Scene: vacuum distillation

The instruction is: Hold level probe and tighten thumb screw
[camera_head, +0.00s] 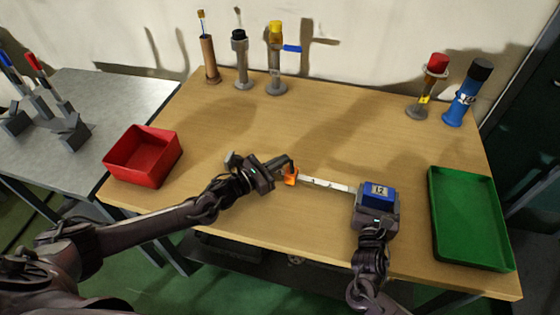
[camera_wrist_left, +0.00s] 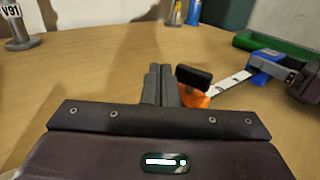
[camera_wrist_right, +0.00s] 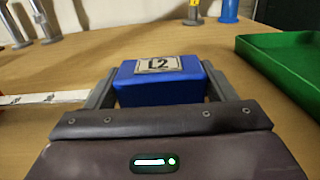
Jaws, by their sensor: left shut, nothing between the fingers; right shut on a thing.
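The level probe has a blue block (camera_head: 379,190) labelled L2, a white marked strip (camera_head: 325,184) and an orange clamp (camera_head: 290,177) at the strip's left end. My right gripper (camera_wrist_right: 160,88) is shut on the blue block, one finger on each side. A black thumb screw (camera_wrist_left: 194,76) sits at the orange clamp, which also shows in the left wrist view (camera_wrist_left: 196,98). My left gripper (camera_head: 283,164) is shut and empty, its fingertips right beside the thumb screw. I cannot tell whether they touch it.
A red bin (camera_head: 143,157) stands at the left of the wooden table (camera_head: 310,125), and a green tray (camera_head: 468,218) at the right. Several cylindrical instruments, including a blue one (camera_head: 467,92), stand along the back. The middle of the table behind the probe is clear.

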